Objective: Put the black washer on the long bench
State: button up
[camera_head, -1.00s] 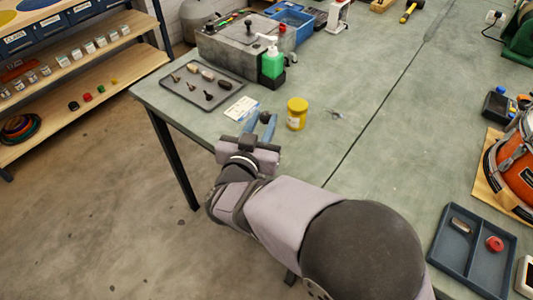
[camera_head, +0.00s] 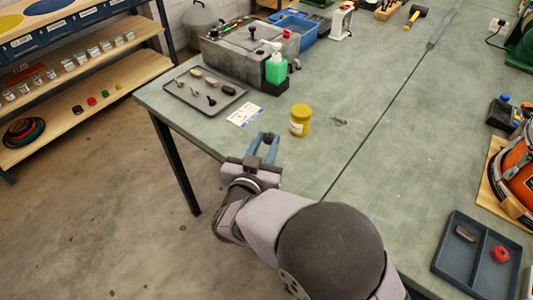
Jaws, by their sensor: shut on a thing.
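My gripper (camera_head: 268,141) has blue fingers and is shut on a small dark round thing, which looks like the black washer (camera_head: 268,137). The washer sits between the fingertips and is partly hidden by them. The long bench (camera_head: 345,160) has a grey-green top and runs from the left front corner toward the back right. In the picture, my gripper and the washer are in front of the bench top near its front edge, left of and below a yellow jar. I cannot tell their height above it.
A green bottle (camera_head: 276,69) is farther back. A two-part tray (camera_head: 470,255) is at right.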

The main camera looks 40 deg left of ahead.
jog(key=shift+f, duration=2.3)
jog(key=shift+f, duration=0.1)
jog(key=shift+f, duration=0.1)
jog(key=o, duration=1)
jog(key=b+v, duration=0.1)
jog(key=v, duration=0.6)
jog(key=shift+s, duration=0.15)
jog(key=shift+o, duration=0.7)
